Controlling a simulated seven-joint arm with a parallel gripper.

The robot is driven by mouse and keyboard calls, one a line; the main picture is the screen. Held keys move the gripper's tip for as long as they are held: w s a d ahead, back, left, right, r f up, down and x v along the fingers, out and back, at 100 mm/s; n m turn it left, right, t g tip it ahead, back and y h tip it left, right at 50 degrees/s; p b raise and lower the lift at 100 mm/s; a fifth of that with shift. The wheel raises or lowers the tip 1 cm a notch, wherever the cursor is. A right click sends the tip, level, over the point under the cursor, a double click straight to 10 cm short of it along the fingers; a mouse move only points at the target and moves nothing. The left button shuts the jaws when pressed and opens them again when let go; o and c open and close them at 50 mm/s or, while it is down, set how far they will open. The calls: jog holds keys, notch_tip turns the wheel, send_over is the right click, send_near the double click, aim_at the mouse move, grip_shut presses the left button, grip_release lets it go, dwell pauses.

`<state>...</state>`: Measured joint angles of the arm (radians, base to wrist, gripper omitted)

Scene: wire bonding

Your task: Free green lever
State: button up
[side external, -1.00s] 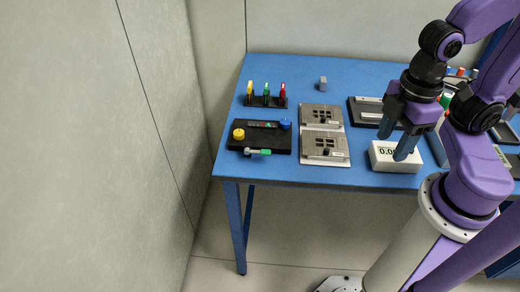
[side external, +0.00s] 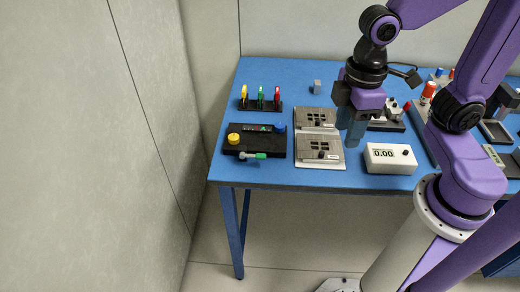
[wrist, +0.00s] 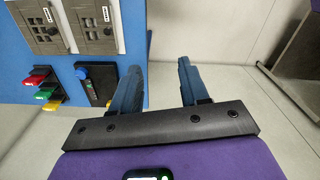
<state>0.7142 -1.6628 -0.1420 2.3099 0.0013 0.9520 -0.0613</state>
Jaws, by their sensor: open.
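A black rack (side external: 262,106) at the back left of the table holds a yellow, a green and a red lever side by side. The green lever (side external: 261,95) is the middle one; it also shows in the wrist view (wrist: 43,94). A second green-tipped piece (side external: 261,156) lies at the front edge of a black control box (side external: 250,143), with a grey rod on its left. My gripper (side external: 348,140) is open and empty, above the right edge of the front grey fixture and well right of the levers. In the wrist view its two fingers (wrist: 160,68) stand apart with nothing between them.
The box carries a yellow knob (side external: 234,138) and a blue knob (side external: 280,127). Two grey slotted fixtures (side external: 319,151) lie between the box and a white meter (side external: 390,158) reading 0.00. A small grey block (side external: 317,87) stands behind.

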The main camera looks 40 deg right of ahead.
jog(key=w+a+m, duration=0.1)
jog(key=w+a, duration=0.3)
jog(key=w, duration=0.6)
jog(key=m, duration=0.2)
send_near(261, 155)
notch_tip(261, 155, down, 8)
jog(key=shift+w+a, duration=0.1)
jog(key=shift+w, duration=0.05)
grip_shut()
